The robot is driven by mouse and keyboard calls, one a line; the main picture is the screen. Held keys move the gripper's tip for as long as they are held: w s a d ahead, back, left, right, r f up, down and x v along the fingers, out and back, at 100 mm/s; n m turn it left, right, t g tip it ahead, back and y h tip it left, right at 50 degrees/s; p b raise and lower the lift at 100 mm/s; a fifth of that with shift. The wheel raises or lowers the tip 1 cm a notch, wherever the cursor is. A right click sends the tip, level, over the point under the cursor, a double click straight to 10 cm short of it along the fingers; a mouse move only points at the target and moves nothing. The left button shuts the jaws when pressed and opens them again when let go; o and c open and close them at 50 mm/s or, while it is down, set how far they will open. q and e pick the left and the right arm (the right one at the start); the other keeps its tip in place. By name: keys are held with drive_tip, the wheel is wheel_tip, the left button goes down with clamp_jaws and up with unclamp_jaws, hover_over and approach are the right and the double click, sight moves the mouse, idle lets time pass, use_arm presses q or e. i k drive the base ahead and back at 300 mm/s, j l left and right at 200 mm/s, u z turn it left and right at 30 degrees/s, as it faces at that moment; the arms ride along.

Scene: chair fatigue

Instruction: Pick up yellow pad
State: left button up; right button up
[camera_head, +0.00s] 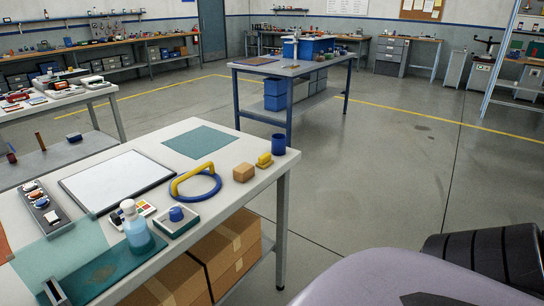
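A small yellow block-like piece (264,160), which may be the yellow pad, sits near the right edge of the white-topped table (230,203). It lies between a tan wooden block (243,172) and a dark blue cup (279,145). A yellow arched handle (191,174) stands over a blue ring (214,191) to its left. Neither of my grippers is in view.
The table also holds a framed white board (117,180), a clear bottle with teal liquid (137,232), a small tray with a blue knob (177,218) and teal mats (200,141). Cardboard boxes (228,255) sit underneath.

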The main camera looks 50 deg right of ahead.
sight(264, 161)
drive_tip(key=z, duration=1.55)
